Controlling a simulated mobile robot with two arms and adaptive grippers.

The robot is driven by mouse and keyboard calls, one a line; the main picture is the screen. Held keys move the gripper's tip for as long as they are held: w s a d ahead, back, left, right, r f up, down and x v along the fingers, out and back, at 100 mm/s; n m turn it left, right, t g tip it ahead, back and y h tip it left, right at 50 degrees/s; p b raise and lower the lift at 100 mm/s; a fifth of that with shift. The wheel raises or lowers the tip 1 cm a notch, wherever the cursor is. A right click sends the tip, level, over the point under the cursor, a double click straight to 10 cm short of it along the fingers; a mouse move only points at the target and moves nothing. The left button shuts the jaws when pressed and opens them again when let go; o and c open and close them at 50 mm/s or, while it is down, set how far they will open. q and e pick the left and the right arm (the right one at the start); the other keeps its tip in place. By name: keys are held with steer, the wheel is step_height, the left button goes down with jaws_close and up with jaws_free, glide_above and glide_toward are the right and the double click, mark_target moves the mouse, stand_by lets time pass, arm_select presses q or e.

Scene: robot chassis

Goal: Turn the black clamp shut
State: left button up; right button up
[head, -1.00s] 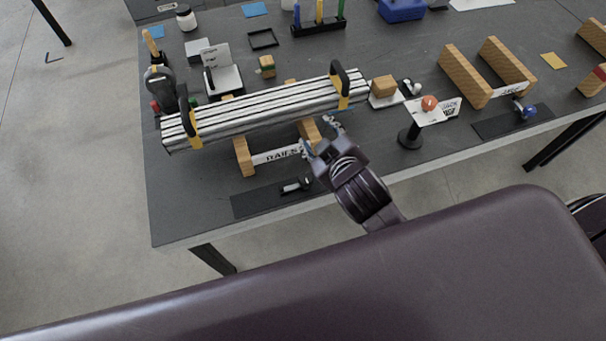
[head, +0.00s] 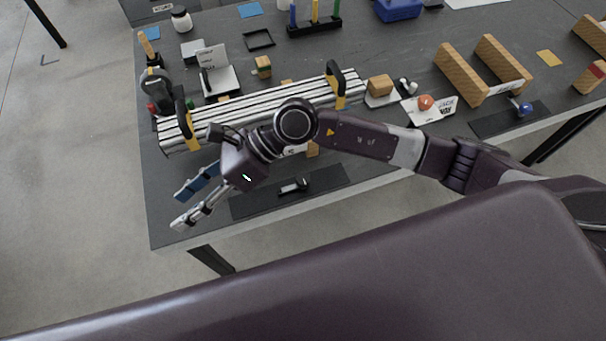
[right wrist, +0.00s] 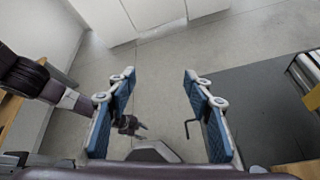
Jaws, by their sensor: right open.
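The black clamp (head: 293,186) lies on a dark mat (head: 325,186) near the table's front edge in the head view. My right gripper (head: 181,210) is open and empty, to the left of the clamp and apart from it, by the table's front left corner. Its two blue-padded fingers point left. In the right wrist view my right gripper (right wrist: 158,80) has its fingers spread, with grey floor between and beyond them. I cannot make out the black clamp there. My left gripper does not show for sure.
A striped rail bundle (head: 255,108) with black-and-yellow handles lies behind the gripper. My right forearm crosses in front of it. A wooden cradle (head: 448,72) and a blue clamp (head: 525,109) stand to the right. The table (head: 185,238) is bare at its front left corner.

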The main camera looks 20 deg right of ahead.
steer(key=w+d+f+n+h, duration=0.3)
steer(key=d+f+h, duration=0.3)
steer(key=d+f, duration=0.35)
steer(key=t+h, duration=0.2)
steer(key=h, duration=0.4)
glide_above(303, 178)
steer(key=shift+a+f+n, duration=0.1)
steer(key=shift+f+n, duration=0.2)
steer(key=shift+f, duration=0.55)
steer(key=shift+d+f, duration=0.15)
steer(key=shift+d, duration=0.05)
step_height(303, 178, down, 6)
steer(key=shift+p, duration=1.2)
steer(key=shift+f, duration=0.75)
steer(key=shift+a, duration=0.1)
jaws_close()
